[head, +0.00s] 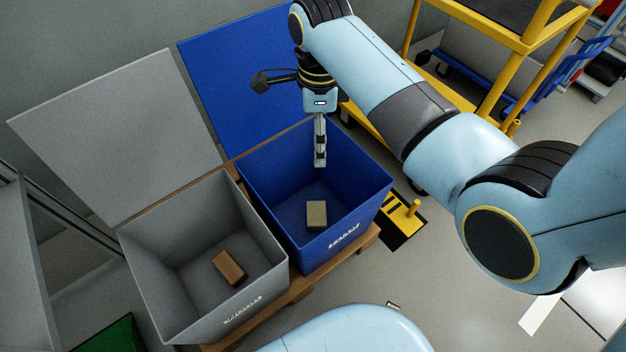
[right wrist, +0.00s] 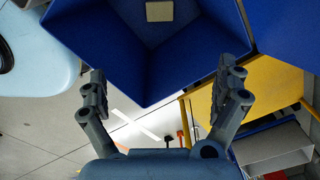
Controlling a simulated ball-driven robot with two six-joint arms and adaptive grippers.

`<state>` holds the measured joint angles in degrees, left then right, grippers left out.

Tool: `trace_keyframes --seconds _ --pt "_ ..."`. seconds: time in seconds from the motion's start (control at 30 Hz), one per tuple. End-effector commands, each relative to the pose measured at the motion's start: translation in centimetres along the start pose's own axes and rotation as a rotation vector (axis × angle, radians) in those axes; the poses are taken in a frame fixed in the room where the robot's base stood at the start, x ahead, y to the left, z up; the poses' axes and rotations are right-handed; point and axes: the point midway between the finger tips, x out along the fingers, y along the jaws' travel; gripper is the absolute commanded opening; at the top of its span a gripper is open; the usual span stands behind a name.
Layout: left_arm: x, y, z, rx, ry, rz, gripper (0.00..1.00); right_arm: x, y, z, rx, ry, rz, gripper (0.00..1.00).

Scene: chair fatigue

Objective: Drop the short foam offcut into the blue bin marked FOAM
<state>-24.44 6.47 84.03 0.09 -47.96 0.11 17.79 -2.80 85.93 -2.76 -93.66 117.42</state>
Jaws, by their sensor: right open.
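The short foam offcut (head: 316,215), a small beige-grey block, lies on the floor of the blue bin (head: 262,205). It also shows in the right wrist view (right wrist: 160,11), at the top edge, inside the blue bin. The blue bin's lid is open and its front bears white lettering too small to read. My right gripper (head: 320,160) hangs above the far part of the blue bin's opening, apart from the block. In the right wrist view my right gripper (right wrist: 168,72) has its fingers spread with nothing between them. My left gripper is not in view.
A grey bin (head: 150,250) with its lid open stands left of the blue one, holding a brown block (head: 229,268). Both bins stand on a wooden pallet (head: 300,288). A yellow cart (head: 490,40) stands behind at the right. A green object (head: 105,338) is at lower left.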

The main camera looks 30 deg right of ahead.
Motion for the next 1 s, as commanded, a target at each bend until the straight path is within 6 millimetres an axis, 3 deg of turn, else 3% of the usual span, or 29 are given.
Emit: trace_keyframes --seconds 0.1,0.3,0.83,1.0 --pt "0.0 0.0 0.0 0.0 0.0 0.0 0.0 -2.2 -0.1 0.0 0.0 -0.001 -0.003 1.0" --pt "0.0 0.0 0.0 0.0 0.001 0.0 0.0 -4.1 0.0 0.0 0.0 0.0 -0.001 1.0" --pt "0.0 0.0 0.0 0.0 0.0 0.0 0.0 -4.1 0.2 -0.2 -0.013 0.001 0.0 1.0" --pt "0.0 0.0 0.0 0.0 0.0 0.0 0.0 -3.2 2.6 -2.7 -0.225 0.011 -0.017 1.0"
